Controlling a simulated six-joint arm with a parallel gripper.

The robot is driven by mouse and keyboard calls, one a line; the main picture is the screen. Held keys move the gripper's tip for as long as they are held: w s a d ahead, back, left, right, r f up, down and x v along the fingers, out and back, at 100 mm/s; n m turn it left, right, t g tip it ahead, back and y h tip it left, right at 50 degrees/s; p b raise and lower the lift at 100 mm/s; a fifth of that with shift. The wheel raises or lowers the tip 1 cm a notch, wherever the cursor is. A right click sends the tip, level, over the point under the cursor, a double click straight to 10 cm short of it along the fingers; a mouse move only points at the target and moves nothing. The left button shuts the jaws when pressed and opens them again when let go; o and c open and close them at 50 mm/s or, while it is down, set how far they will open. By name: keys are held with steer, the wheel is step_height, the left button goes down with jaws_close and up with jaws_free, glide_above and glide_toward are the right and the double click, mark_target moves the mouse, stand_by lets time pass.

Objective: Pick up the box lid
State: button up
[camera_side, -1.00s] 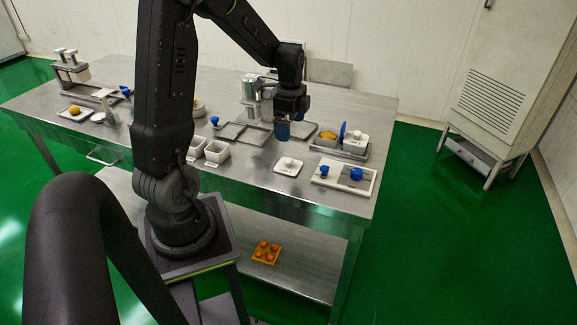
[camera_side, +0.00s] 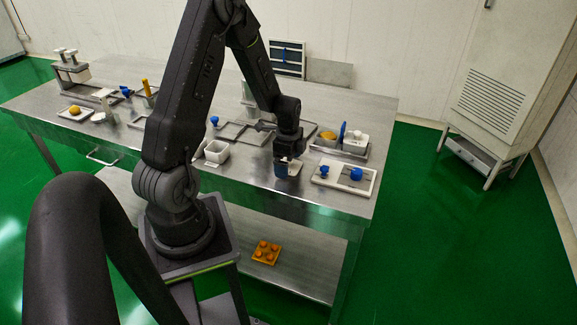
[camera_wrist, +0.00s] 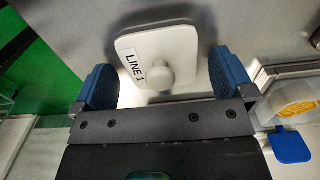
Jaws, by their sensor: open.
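The box lid (camera_wrist: 178,50) is a white rounded-square plate with a round knob and a "LINE 1" label. It lies flat on the steel table, and in the wrist view it shows just beyond and between the blue finger pads. In the side view only part of the lid (camera_side: 295,168) shows beside the fingers. My gripper (camera_wrist: 158,82) is open and empty, with one pad on each side of the knob. In the side view my gripper (camera_side: 284,168) is low over the lid. I cannot tell whether the pads touch the lid.
A white tray with blue-knobbed parts (camera_side: 343,189) lies right of the gripper. Behind it is a grey tray (camera_side: 350,155) with containers. The table's front edge is close.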

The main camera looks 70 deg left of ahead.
steer(key=shift+c, duration=0.5)
steer(key=c, duration=0.8)
steer(key=shift+r, duration=0.1)
